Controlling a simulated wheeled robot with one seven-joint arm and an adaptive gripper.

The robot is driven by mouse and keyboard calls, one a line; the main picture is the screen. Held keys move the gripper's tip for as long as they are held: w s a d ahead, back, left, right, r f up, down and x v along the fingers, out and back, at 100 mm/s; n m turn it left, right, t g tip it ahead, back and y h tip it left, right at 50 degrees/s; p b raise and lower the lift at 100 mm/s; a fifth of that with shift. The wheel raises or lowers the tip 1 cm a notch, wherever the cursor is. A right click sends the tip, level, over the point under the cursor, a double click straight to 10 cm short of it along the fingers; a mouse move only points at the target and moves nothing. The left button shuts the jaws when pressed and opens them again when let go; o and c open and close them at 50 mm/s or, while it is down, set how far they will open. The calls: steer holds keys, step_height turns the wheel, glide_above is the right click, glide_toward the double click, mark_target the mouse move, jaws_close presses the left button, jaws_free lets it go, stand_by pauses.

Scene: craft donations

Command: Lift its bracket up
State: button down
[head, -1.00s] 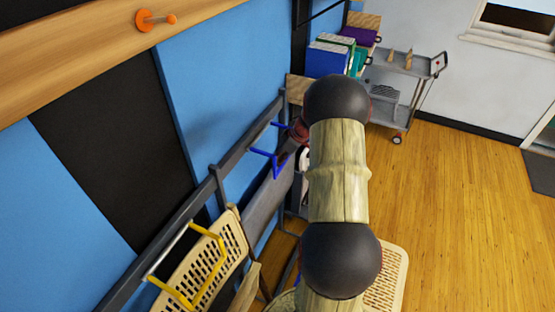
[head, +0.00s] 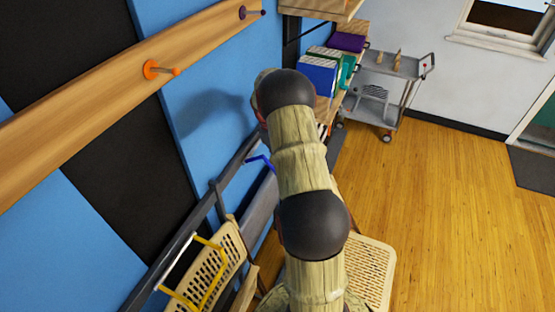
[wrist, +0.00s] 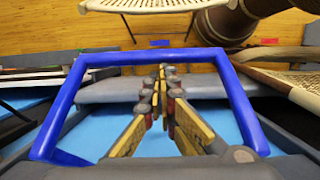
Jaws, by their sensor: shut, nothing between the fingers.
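The blue bracket (wrist: 150,55) is a U-shaped bar that spans the wrist view. It is joined to the grey rail at its lower right. My gripper (wrist: 166,72) is shut and empty, its fingers pointing into the space framed by the bracket. Its tips reach close to the crossbar in the picture; I cannot tell whether they touch it. In the head view a bit of the blue bracket (head: 261,160) shows left of my arm, sticking out from the rail (head: 190,232). My arm hides the rest of it, and my gripper is hidden there too.
A yellow bracket (head: 211,285) is on the same rail nearer me, by a woven folding chair (head: 232,243). Another woven seat (head: 369,270) is right of my arm. Orange peg (head: 160,70) juts from the wooden board. A grey cart (head: 392,90) stands behind; floor at right is clear.

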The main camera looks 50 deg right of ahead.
steer(key=p+v, duration=0.2)
steer(key=v, duration=0.4)
steer(key=shift+s+g, duration=0.15)
steer(key=shift+g, duration=0.15)
steer(key=shift+r, duration=0.15)
stand_by(0.9)
steer(key=v, duration=0.7)
steer(key=shift+r, duration=0.2)
